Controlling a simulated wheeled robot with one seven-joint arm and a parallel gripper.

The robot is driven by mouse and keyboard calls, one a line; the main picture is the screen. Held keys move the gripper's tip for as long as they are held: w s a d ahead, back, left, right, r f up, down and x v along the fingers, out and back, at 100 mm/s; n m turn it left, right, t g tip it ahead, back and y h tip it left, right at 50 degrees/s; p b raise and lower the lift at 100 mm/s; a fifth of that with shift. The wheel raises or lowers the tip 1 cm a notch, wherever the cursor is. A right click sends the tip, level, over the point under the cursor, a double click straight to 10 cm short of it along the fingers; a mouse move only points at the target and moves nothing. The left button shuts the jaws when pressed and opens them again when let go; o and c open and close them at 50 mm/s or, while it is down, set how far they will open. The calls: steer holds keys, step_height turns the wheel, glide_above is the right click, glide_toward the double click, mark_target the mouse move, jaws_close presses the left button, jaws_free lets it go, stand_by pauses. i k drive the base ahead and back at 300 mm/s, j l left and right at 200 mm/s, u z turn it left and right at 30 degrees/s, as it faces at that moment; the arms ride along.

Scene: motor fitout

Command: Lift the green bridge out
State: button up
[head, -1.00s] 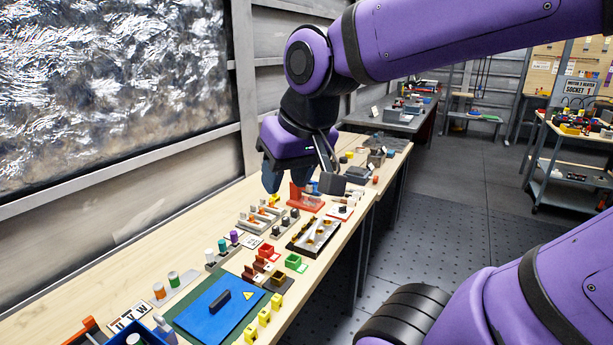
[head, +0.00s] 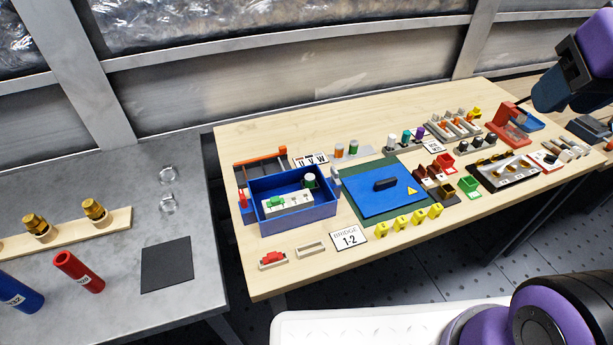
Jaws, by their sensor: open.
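The green bridge (head: 277,202) appears to be the small green piece on the white terminal block (head: 290,204), inside the open blue box (head: 327,211). More green shows at the right part of the block; it is too small to tell apart. My gripper (head: 566,99) is at the upper right edge of the head view, partly cut off. It is open and empty, over the right end of the bench near a red stand, far from the blue box.
In front of the box are a tray with a red piece (head: 272,259), an empty tray (head: 311,249) and a "BRIDGE 1-2" card (head: 349,239). A blue plate (head: 385,202) and several yellow parts stand to its right. A grey table (head: 120,260) is at the left.

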mark_target(275, 201)
steer(key=i+l+u, duration=0.15)
steer(key=u, duration=0.85)
